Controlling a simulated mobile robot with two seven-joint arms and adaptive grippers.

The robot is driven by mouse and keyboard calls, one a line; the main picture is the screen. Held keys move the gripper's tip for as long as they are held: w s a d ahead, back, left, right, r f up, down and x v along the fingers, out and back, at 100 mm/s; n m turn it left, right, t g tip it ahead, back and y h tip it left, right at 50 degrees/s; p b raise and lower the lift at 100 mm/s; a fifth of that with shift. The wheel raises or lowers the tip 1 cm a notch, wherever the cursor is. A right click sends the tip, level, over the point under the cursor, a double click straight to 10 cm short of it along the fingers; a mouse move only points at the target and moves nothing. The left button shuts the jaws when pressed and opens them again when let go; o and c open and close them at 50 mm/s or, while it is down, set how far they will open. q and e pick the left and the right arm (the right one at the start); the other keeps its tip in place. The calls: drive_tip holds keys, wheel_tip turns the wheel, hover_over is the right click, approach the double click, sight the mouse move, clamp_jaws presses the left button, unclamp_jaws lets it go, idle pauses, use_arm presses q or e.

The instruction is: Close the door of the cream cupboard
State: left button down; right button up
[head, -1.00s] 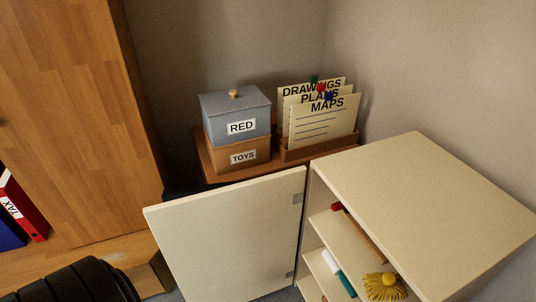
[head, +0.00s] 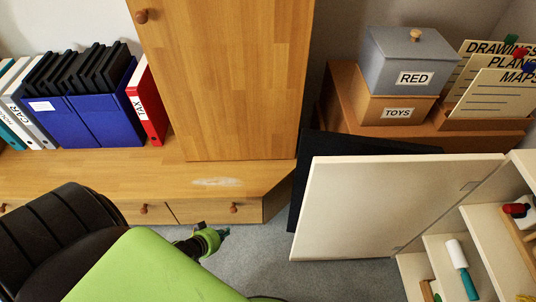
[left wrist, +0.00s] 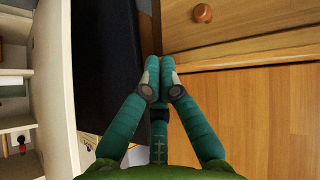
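The cream cupboard (head: 522,162) stands at the right edge of the head view with its shelves exposed. Its cream door (head: 370,205) stands open, swung out to the left from hinges on its right side. In the left wrist view the door (left wrist: 58,90) is a pale upright panel on the left, with the cupboard's inside beyond it. My left gripper (head: 222,232) is low over the floor, left of the door's free edge and apart from it. In the left wrist view its teal fingers (left wrist: 160,68) meet at the tips, with nothing visible between them. My right gripper is not in view.
A dark panel (head: 303,180) stands behind the door. A wooden cabinet (head: 225,80) and low drawers (head: 190,210) are behind my left gripper. Grey carpet (head: 310,278) lies clear below the door. Boxes marked RED (head: 413,68) and TOYS (head: 397,112) sit on a brown unit behind it.

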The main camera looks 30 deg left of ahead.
use_arm(q)
drive_tip(key=w+r+n+t+h+b, duration=0.2)
drive_tip(key=w+r+t+h+b, duration=0.1)
drive_tip(key=w+r, duration=0.55)
drive_tip(key=w+d+r+n+t+h+b, duration=0.15)
drive_tip(key=d+r+h, duration=0.3)
drive_tip(key=r, duration=0.45)
drive_tip(key=d+r+n+t+h+b, duration=0.1)
drive_tip(key=d+r+n+h+b, duration=0.15)
drive_tip(key=d+r, duration=0.4)
drive_tip(key=w+d+r, duration=0.2)
drive_tip(key=w+d, duration=0.2)
drive_tip(key=w, duration=0.4)
drive_tip(key=shift+s+d, duration=0.6)
drive_tip(key=shift+s, duration=0.4)
drive_tip(key=shift+s+d, duration=0.6)
drive_tip(key=shift+s, duration=0.35)
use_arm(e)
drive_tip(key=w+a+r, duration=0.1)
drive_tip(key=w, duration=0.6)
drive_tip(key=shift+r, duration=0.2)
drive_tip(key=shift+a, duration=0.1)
